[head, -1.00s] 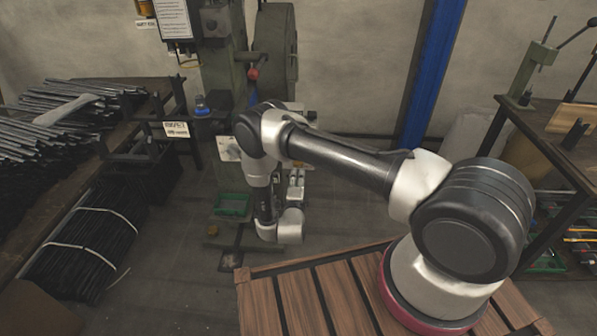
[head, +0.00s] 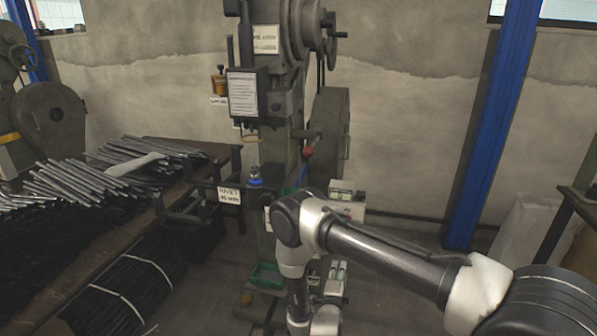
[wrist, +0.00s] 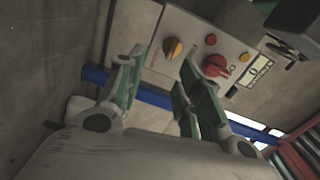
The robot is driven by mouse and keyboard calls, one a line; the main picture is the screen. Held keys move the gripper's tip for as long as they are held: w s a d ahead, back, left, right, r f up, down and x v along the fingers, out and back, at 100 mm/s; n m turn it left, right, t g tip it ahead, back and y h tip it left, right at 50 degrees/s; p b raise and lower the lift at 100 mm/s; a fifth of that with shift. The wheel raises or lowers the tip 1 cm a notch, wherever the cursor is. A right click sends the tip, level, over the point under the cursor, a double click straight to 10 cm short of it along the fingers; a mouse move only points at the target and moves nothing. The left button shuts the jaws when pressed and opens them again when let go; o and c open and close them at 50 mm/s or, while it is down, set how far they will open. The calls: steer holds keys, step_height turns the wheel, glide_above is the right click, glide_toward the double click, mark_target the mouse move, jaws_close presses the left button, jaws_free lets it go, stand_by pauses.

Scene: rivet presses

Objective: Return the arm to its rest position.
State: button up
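My gripper (wrist: 158,88) shows in the wrist view with its two green-padded fingers spread apart. Nothing is between them. In the head view my arm reaches from the lower right toward the middle, bends at the elbow and points down in front of the green press (head: 270,110). The gripper's fingers cannot be made out in the head view. In the wrist view, a control box (wrist: 195,50) with yellow and red knobs lies beyond the fingertips.
A table (head: 195,172) with many dark metal rods (head: 85,180) stands at the left. A blue post (head: 490,130) rises at the right. A green bin (head: 267,275) sits low by the press. A white box (head: 345,205) is behind my elbow.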

steer(key=s+a+f+n+g+y, duration=0.4)
steer(key=s+f+n+g, duration=0.55)
steer(key=f+g, duration=0.2)
steer(key=s+r+n+g+y, duration=0.1)
steer(key=s+r+n+g, duration=0.2)
steer(key=r, duration=0.8)
steer(key=s+r+n+g+y, duration=0.1)
steer(key=s+r+n+g, duration=0.15)
steer(key=r+n, duration=0.6)
steer(key=s+d+r+t, duration=0.1)
steer(key=s+d+r, duration=0.5)
steer(key=r, duration=0.8)
steer(key=s+d+r+t, duration=0.2)
steer(key=s+d+r, duration=0.3)
steer(key=r, duration=0.9)
steer(key=s+d+r+t, duration=0.1)
steer(key=s+d+r, duration=0.5)
steer(key=d+r, duration=0.5)
step_height(320, 180, up, 4)
steer(key=shift+s+r+t+h, duration=0.1)
steer(key=shift+s+t+h, duration=0.2)
steer(key=shift+s+t, duration=0.1)
